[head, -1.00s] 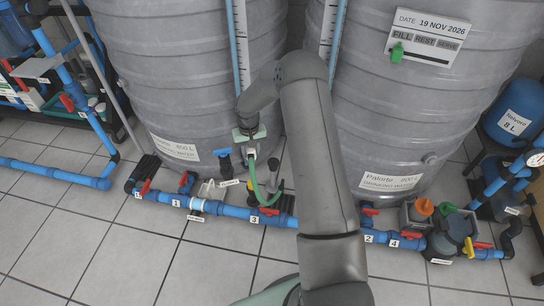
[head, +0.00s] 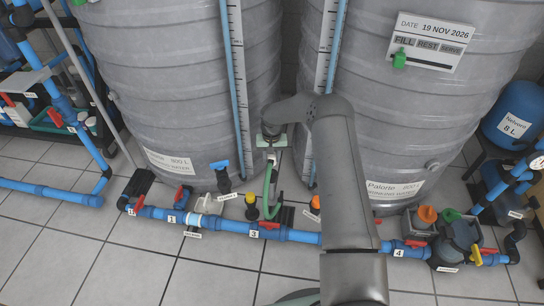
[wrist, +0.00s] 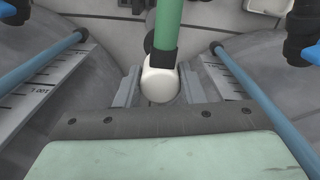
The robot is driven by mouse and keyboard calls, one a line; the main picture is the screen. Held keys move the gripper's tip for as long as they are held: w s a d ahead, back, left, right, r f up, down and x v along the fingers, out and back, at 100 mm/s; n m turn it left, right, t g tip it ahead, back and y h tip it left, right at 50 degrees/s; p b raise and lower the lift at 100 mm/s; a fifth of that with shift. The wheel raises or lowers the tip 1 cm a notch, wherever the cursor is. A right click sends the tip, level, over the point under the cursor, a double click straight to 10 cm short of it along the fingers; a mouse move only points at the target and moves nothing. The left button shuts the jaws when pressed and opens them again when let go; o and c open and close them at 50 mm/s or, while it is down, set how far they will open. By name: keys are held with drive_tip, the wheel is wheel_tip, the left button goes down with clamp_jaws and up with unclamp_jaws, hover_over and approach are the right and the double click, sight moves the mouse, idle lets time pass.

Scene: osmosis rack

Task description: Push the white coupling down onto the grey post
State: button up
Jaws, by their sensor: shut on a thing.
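My gripper (head: 272,146) hangs in front of the gap between the two grey tanks, above the blue floor piping. In the wrist view its jaws (wrist: 158,88) are shut on the white coupling (wrist: 158,82), one finger on each side. The coupling also shows small below the gripper in the head view (head: 272,156). A green hose (wrist: 168,22) with a dark collar runs from the coupling; in the head view it hangs down toward the pipes. A slim grey upright (head: 279,194), probably the post, stands close beside the hose, below the coupling. Whether they touch cannot be told.
The left tank (head: 180,80) and right tank (head: 430,110) flank the gripper closely, with blue sight tubes and scales at the gap. Blue pipe (head: 220,224) with red valves crosses the floor below. Tiles in front are clear.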

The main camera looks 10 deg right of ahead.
sight(272, 172)
drive_tip(key=shift+f+b, duration=1.45)
drive_tip(key=shift+f, duration=1.35)
drive_tip(key=shift+b, duration=0.35)
drive_tip(key=shift+f+b, duration=0.35)
drive_tip(key=shift+f, duration=0.05)
drive_tip(key=o, duration=1)
wheel_tip(272, 172, up, 18)
drive_tip(key=p, duration=0.6)
drive_tip(key=shift+f, duration=0.25)
